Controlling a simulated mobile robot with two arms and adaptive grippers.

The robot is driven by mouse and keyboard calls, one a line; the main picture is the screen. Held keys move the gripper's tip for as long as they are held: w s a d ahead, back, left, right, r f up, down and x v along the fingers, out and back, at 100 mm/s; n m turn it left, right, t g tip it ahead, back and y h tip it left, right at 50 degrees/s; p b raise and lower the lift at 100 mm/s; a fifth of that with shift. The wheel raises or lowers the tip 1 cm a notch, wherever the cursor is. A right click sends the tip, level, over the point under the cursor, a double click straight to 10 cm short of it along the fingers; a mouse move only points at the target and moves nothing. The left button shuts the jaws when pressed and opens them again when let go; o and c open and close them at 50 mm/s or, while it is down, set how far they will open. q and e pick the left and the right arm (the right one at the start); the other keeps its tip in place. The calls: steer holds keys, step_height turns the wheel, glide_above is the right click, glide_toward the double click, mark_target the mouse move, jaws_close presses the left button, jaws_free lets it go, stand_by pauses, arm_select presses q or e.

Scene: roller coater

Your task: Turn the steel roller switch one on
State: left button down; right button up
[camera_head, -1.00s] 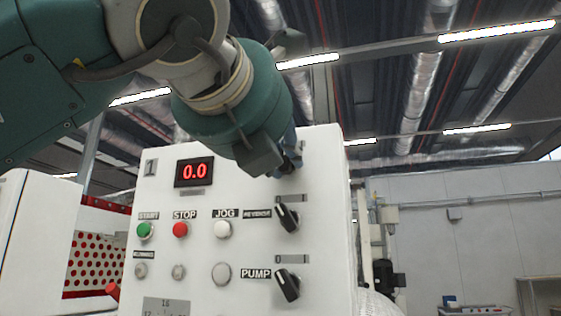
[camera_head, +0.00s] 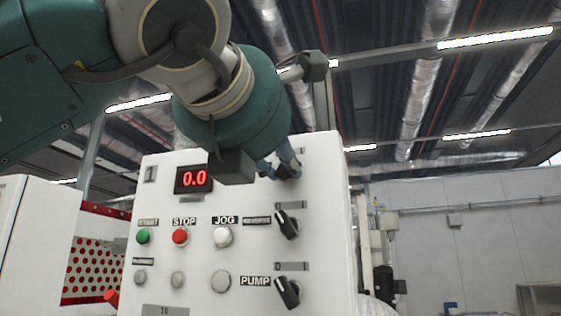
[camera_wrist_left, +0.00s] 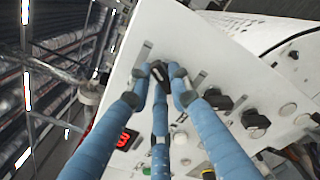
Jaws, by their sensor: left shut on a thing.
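The white control panel (camera_head: 165,215) fills the middle of the head view, with a red display (camera_head: 193,179) reading 0.0. My left gripper (camera_head: 281,168) is at the panel's upper right, its blue fingers against the face. In the left wrist view, the fingers close around a black rotary switch (camera_wrist_left: 159,71), the topmost in its row, beside a small grey label plate. The gripper is shut on this knob. In the head view the knob is mostly hidden by the fingers, and its label cannot be read. My right gripper is not in view.
Below are two more black rotary switches, REVERSE (camera_head: 287,224) and PUMP (camera_head: 287,292). Green START (camera_head: 143,236), red STOP (camera_head: 180,236) and white JOG (camera_head: 222,236) buttons sit to the left. Open space lies right of the panel.

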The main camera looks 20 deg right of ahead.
arm_select(q)
steer(key=c, duration=1.6)
jaws_free()
steer(key=shift+o, duration=0.2)
steer(key=v, duration=1.2)
